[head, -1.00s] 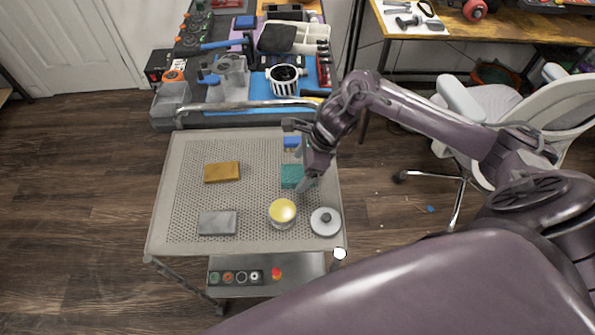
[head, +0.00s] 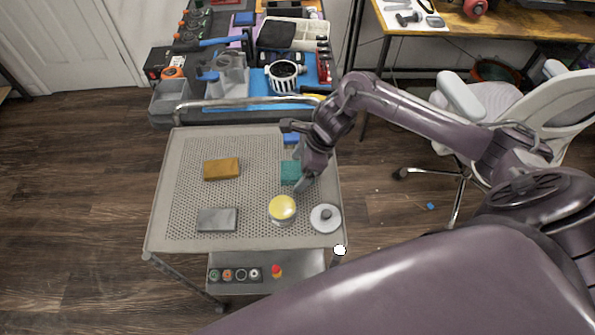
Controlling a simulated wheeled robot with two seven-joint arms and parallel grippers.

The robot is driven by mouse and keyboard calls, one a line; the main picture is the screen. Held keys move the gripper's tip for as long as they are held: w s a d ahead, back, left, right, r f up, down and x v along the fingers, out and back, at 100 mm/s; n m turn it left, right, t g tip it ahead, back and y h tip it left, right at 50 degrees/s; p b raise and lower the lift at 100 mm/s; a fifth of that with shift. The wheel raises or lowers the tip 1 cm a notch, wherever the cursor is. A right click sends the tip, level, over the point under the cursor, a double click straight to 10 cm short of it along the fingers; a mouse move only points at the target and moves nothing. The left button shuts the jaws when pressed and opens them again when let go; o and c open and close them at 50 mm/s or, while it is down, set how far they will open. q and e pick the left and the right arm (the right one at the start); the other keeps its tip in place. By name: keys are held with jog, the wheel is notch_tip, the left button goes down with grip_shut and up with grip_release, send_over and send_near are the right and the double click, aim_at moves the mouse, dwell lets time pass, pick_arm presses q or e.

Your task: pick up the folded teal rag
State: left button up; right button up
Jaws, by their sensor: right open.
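The folded teal rag (head: 289,172) lies on the perforated top of the grey cart (head: 160,215), right of its middle. My right gripper (head: 302,180) is over the rag's right side, open, with its fingers pointing down. It hides the rag's right part. I cannot tell whether the fingers touch the rag or stand apart from it. My left gripper is not in view.
The tin is close in front of the gripper. The cart's middle is clear.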

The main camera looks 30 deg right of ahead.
jog(key=shift+f, duration=0.1)
dwell(0.4)
jog(key=c, duration=1.1)
jog(key=shift+o, duration=0.2)
jog(key=shift+r+p, duration=0.35)
jog(key=shift+p, duration=0.1)
notch_tip(320, 180, up, 20)
jog(key=p, duration=0.2)
jog(key=shift+f, duration=0.1)
